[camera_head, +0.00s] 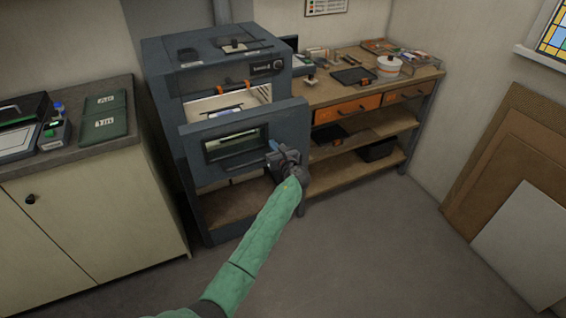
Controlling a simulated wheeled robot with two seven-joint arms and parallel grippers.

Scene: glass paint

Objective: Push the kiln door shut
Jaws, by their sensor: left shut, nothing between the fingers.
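The kiln (164,62) is a dark blue-grey box on a stand, left of centre. Its door (235,131) has a dark window and stands partly open, tilted out from the front. Above the door's top edge I see the light kiln chamber (203,106) with a pale piece inside. My left gripper (274,150) is shut and empty, at the right part of the door's outer face. It looks close to or touching the door; I cannot tell which. My right gripper is not in view.
A wooden workbench (335,92) with orange drawers and lower shelves stands right of the kiln. A cabinet (85,215) with a grey counter stands at left. Boards (515,160) lean on the right wall. The floor (370,250) in front is clear.

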